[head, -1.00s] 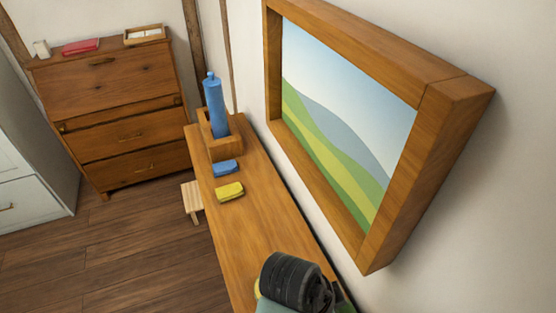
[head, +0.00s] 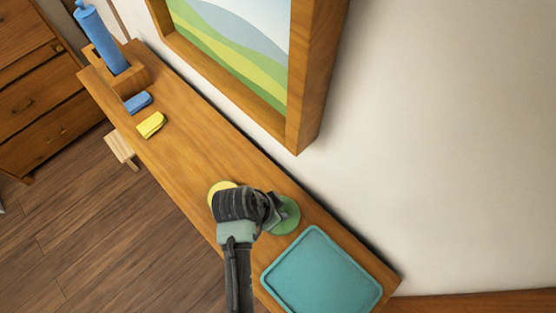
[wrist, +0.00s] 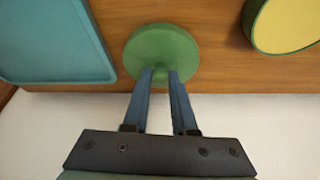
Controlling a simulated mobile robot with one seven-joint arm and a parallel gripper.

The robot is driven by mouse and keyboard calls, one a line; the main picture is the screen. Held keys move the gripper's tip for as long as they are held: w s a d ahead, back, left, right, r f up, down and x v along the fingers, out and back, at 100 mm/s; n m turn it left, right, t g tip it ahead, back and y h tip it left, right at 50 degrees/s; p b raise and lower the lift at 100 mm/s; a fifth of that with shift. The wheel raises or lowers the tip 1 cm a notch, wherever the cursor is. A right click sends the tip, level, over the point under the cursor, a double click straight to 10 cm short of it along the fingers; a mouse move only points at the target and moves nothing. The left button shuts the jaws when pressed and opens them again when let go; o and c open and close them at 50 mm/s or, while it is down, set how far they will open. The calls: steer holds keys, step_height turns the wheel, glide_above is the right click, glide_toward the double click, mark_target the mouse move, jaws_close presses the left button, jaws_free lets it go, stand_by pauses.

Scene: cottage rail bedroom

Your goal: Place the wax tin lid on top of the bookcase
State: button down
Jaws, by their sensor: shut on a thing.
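The wax tin lid appears to be the round green disc (head: 290,217) on or just above the long wooden top (head: 190,150); I cannot tell whether it touches. In the wrist view the lid (wrist: 160,45) lies at my fingertips. My gripper (wrist: 160,74) is shut on the lid near its edge; the exact grip is hard to see. A round green tin with a yellow top (wrist: 290,22) stands beside it, partly hidden behind my gripper in the head view (head: 219,188). The long wooden top may be the bookcase; its front is not visible.
A teal tray (head: 320,272) lies close to the lid. A yellow block (head: 151,124), a blue block (head: 138,102) and a blue bottle in a wooden holder (head: 122,82) stand farther along. A framed picture (head: 300,90) hangs above. A small stool (head: 121,148) stands beside the front edge.

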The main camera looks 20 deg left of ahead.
steer(key=shift+f, duration=0.1)
steer(key=shift+f, duration=0.1)
steer(key=c, duration=0.7)
jaws_free()
steer(key=b+v, duration=0.1)
steer(key=v, duration=1.1)
steer(key=shift+s, duration=0.1)
